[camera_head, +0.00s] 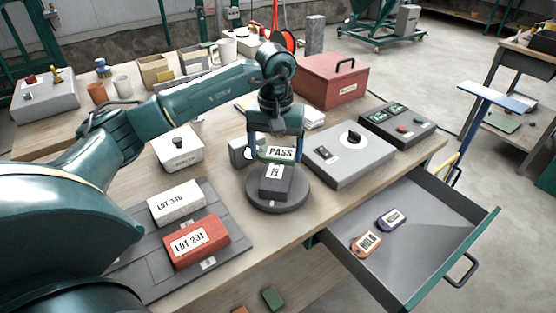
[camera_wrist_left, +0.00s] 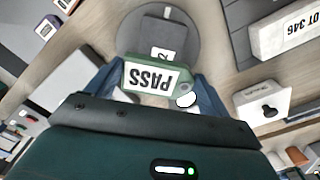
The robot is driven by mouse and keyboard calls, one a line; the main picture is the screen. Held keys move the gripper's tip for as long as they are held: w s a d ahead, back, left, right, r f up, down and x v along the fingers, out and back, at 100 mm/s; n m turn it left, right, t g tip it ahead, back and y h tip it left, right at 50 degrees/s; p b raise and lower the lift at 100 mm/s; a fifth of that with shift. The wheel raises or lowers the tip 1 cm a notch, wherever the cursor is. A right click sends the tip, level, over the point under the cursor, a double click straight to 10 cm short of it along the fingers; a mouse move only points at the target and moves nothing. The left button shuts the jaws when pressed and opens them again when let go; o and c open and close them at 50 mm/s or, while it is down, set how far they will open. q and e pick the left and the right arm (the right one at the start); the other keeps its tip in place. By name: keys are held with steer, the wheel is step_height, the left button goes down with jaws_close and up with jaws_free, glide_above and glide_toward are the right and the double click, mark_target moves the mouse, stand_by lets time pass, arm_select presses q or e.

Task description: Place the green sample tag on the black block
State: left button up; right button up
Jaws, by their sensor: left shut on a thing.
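The green sample tag (camera_head: 264,154) has a white label reading PASS. My left gripper (camera_head: 277,152) is shut on it, with one blue finger at each side. The tag also shows between the fingers in the left wrist view (camera_wrist_left: 153,78). The black block (camera_head: 271,188) stands on a round dark disc (camera_head: 290,205) just below the tag, with a small numbered label. In the left wrist view the block (camera_wrist_left: 160,35) is partly hidden behind the tag. I cannot tell whether tag and block touch. My right gripper is not in view.
A white LOT 346 box (camera_head: 177,203) and a red LOT 231 box (camera_head: 196,243) lie on a grey mat. A grey device (camera_head: 350,165) stands right of the disc. An open drawer (camera_head: 425,215) holds an orange tag (camera_head: 367,244) and a purple tag (camera_head: 391,219).

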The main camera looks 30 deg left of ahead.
mark_target(276, 154)
arm_select(q)
step_height(276, 154, down, 4)
steer(key=shift+f+p, duration=0.2)
steer(key=shift+p, duration=0.15)
steer(key=shift+w, duration=0.1)
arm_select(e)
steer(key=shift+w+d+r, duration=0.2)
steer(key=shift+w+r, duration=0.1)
arm_select(q)
steer(key=shift+f, duration=0.1)
steer(key=shift+f+b, duration=0.15)
steer(key=shift+b, duration=0.15)
steer(key=o, duration=0.9)
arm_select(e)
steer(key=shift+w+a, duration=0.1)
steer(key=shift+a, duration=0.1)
